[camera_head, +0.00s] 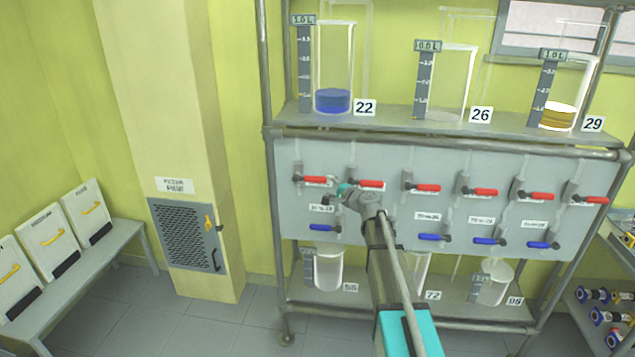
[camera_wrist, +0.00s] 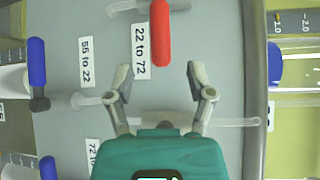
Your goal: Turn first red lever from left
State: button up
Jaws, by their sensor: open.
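The first red lever from the left (camera_head: 317,180) is on the grey panel in the head view, its handle lying level and pointing right. What appears to be the same red lever (camera_wrist: 160,32) is at the top middle of the wrist view, beside the label "22 to 72"; its pivot end is out of frame. My gripper (camera_wrist: 158,80) is open, its two fingers spread on either side of the space just below the lever's free end. Nothing is between them. In the head view my arm reaches to the panel, just right of that lever.
More red levers (camera_head: 428,188) run rightward along the panel (camera_head: 400,163). Glass vessels, one with blue liquid (camera_head: 332,101), stand on the shelf above. Pipes and labels surround the levers. A bench stands left.

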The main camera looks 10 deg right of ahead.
aim_at(320, 181)
jog(key=x, duration=0.8)
jog(key=shift+b, duration=0.4)
jog(key=shift+s+d, duration=0.1)
grip_shut()
